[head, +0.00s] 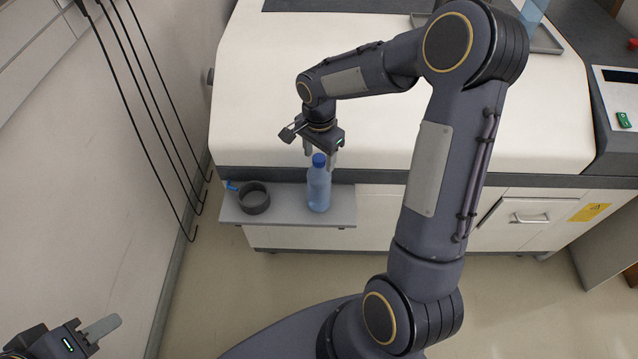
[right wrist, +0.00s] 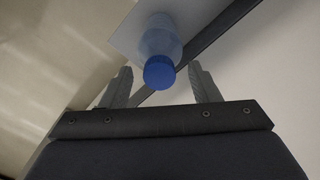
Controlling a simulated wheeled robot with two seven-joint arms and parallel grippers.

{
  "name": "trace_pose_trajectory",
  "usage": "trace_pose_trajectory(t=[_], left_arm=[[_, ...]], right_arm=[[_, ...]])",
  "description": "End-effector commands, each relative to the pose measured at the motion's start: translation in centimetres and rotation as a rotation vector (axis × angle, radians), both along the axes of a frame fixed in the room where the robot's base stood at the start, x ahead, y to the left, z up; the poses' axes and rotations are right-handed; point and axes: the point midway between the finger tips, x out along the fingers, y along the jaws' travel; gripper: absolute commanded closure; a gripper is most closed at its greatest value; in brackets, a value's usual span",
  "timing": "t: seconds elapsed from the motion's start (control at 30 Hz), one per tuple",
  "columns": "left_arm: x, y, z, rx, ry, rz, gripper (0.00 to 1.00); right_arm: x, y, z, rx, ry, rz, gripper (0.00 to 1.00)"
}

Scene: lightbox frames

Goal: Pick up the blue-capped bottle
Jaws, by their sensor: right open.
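The blue-capped bottle (head: 319,188) is translucent blue and stands upright on a small grey shelf (head: 285,215) at the front of the white machine. My right gripper (head: 320,156) is above it, pointing down, with a finger on either side of the cap in the head view. In the right wrist view, the blue cap (right wrist: 159,72) shows between and just beyond the two open fingers (right wrist: 162,88). I cannot tell whether the fingertips reach down to the cap. My left gripper (head: 100,328) is at the lower left corner, far from the bottle; only part of it shows.
A dark round cup (head: 254,198) stands on the shelf left of the bottle, with a small blue thing (head: 232,186) beside it. The white machine (head: 270,110) rises behind the shelf. Black cables (head: 150,125) hang along the left wall. The floor before the shelf is clear.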

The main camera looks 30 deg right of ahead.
Motion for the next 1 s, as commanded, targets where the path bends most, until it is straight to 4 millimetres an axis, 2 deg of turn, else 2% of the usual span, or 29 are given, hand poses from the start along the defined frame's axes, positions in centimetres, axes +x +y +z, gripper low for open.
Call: trace_pose_trajectory(t=[0.1,0.37,0.77,1.0], left_arm=[[-0.01,0.0,0.2,0.0,0.0,0.0,0.64],[0.0,0.0,0.16,0.0,0.0,0.0,0.64],[0.0,0.0,0.16,0.0,0.0,0.0,0.64],[0.0,0.0,0.16,0.0,0.0,0.0,0.64]], right_arm=[[-0.09,0.0,-1.15,0.001,0.003,0.0,0.44],[-0.03,0.01,-1.37,0.001,-0.002,0.0,0.46],[-0.02,0.0,-1.33,0.0,-0.001,0.0,0.98],[-0.02,0.0,-1.32,0.0,-0.001,0.0,1.0]])
